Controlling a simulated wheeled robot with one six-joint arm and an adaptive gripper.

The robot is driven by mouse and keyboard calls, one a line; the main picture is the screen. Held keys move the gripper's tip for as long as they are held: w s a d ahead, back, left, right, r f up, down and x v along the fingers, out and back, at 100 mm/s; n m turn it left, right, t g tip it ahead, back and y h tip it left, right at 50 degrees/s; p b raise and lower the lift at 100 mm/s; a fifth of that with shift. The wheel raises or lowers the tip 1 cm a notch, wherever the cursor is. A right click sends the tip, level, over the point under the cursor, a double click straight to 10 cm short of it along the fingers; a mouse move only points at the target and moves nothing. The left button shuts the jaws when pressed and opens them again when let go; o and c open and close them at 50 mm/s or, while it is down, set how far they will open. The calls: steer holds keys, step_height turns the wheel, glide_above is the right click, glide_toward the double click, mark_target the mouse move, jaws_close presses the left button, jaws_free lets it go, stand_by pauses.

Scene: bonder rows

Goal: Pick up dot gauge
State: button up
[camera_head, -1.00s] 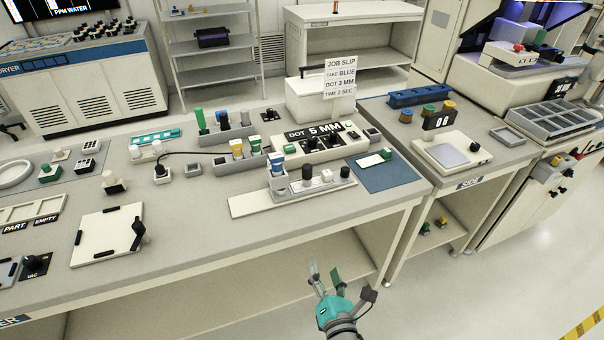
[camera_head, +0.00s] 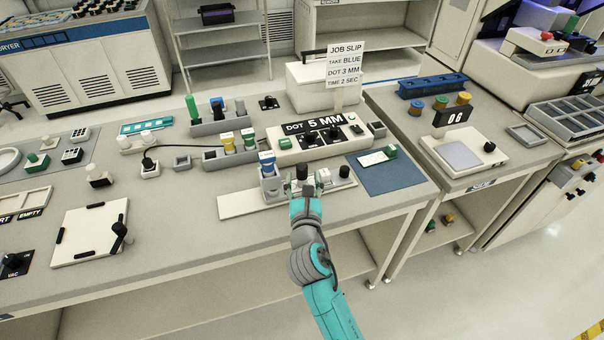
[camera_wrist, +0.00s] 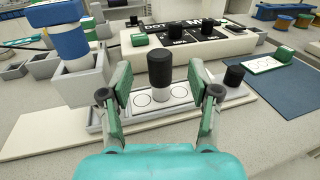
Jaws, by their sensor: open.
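No label in view names the dot gauge. A black-topped cylinder with a pale lower part (camera_wrist: 160,70) stands upright on a pale tray marked with circles (camera_wrist: 203,95); its black top also shows in the head view (camera_head: 302,172). My gripper (camera_wrist: 160,92) is open, with one finger to each side of this cylinder in the wrist view and a gap on both sides. In the head view my gripper (camera_head: 306,190) is at the front of the tray. A white card with a green block (camera_head: 377,156) lies on the blue mat (camera_head: 395,178) to the right.
A blue-and-white piece in a grey holder (camera_wrist: 85,85) stands close left of my gripper. A shorter black knob (camera_wrist: 234,75) stands close right. Behind is the white control box reading 5 MM (camera_head: 320,140), with the job slip (camera_head: 345,65) above it.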

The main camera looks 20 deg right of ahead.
mark_target(302, 170)
steer(key=shift+x, duration=2.6)
jaws_close()
